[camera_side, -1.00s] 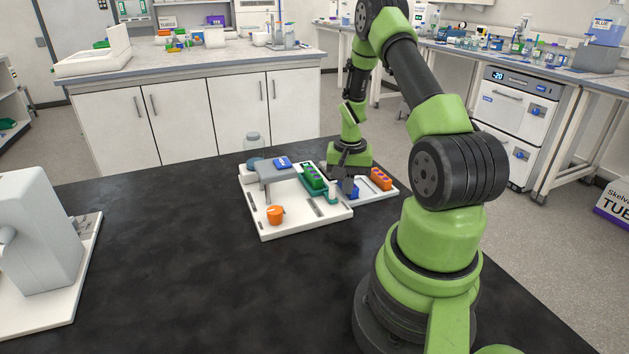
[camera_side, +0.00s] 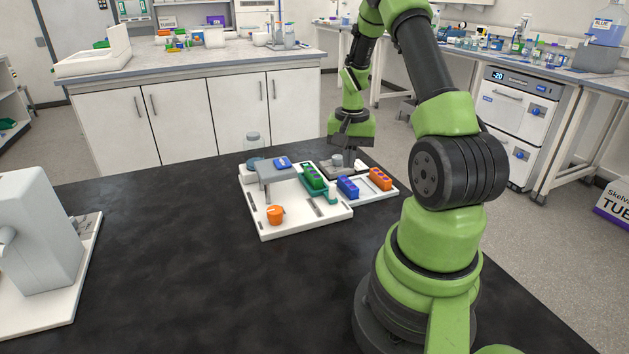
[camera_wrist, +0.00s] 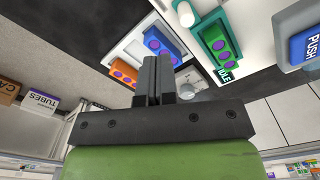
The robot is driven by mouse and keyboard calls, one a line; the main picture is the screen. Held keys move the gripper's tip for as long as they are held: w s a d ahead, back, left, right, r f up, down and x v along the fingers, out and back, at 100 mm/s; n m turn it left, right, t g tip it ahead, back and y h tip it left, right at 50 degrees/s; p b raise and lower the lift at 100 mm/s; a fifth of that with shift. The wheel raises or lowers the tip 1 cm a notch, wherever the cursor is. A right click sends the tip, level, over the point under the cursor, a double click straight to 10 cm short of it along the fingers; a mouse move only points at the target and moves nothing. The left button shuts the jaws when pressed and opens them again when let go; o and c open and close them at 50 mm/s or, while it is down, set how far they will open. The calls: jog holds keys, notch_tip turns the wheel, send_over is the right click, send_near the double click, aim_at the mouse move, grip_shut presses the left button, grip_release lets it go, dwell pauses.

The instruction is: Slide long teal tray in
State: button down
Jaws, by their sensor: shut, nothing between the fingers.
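The long teal tray (camera_side: 330,192) lies on the white board in the side view, with a green block (camera_side: 313,176) with purple spots on it. In the wrist view the teal tray (camera_wrist: 208,14) is at upper right, beside an "IDLE" label. My gripper (camera_side: 349,163) is shut and empty. It is at the back of the board, behind the blue block (camera_side: 348,188) and to the right of the teal tray, apart from the tray. In the wrist view the shut fingers (camera_wrist: 153,75) point toward the board.
The white board (camera_side: 290,227) also carries a grey raised platform (camera_side: 275,174) with a blue "PUSH" button (camera_side: 283,162) and an orange knob (camera_side: 275,215). An orange block (camera_side: 380,179) sits at right. A grey fixture with a round knob (camera_wrist: 192,80) is near my fingers.

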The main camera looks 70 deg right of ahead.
aim_at(332, 185)
jog(key=c, duration=1.8)
grip_release()
jog(key=shift+c, duration=0.2)
jog(key=o, duration=0.7)
jog(key=w+a+r+n, duration=0.2)
jog(key=r+n, duration=0.1)
jog(key=shift+w+a+r, duration=0.1)
jog(key=shift+w+a, duration=0.25)
jog(key=shift+o, duration=0.2)
notch_tip(332, 185, down, 10)
jog(key=shift+r, duration=0.1)
jog(key=shift+a, duration=0.1)
grip_shut()
